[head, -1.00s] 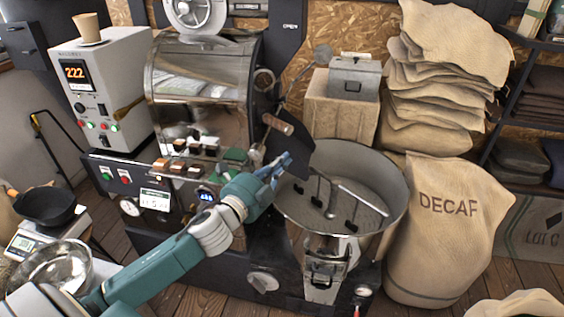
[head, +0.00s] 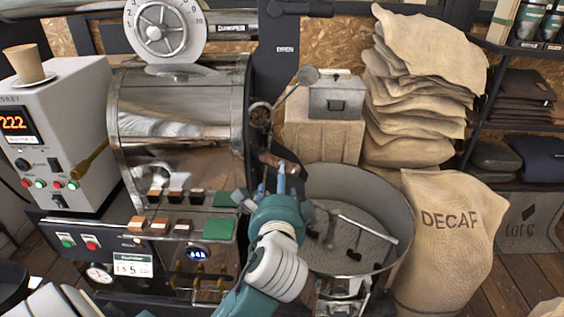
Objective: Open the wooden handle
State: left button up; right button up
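The wooden handle (head: 269,159) is a short brown grip at the right of the roaster drum's front, above the left rim of the round cooling pan (head: 385,260). My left gripper (head: 281,177), with teal arm and blue-grey fingers, is at the handle, just below and in front of it. Its fingers overlap the handle in the picture. Whether they touch or close around it cannot be told. The dark plate below the handle is mostly hidden behind the gripper.
The steel drum (head: 180,120) and its control panel (head: 180,258) lie left of the gripper. Another wooden-handled piece (head: 90,160) sticks out at the drum's left. A metal box (head: 337,97) stands behind the pan. A DECAF sack (head: 445,235) stands at right.

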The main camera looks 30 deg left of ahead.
aim_at(277, 163)
pick_arm(q)
jog(key=p+x, duration=0.1)
jog(key=x, duration=0.8)
jog(key=shift+w, duration=0.35)
jog(key=shift+w+a, duration=0.1)
jog(key=shift+c, duration=0.8)
grip_shut()
jog(key=shift+p, duration=0.3)
pick_arm(e)
jog(key=d, duration=0.1)
jog(key=d+r, duration=0.1)
jog(key=d, duration=0.1)
jog(key=shift+d+r, duration=0.2)
jog(key=shift+r, duration=0.1)
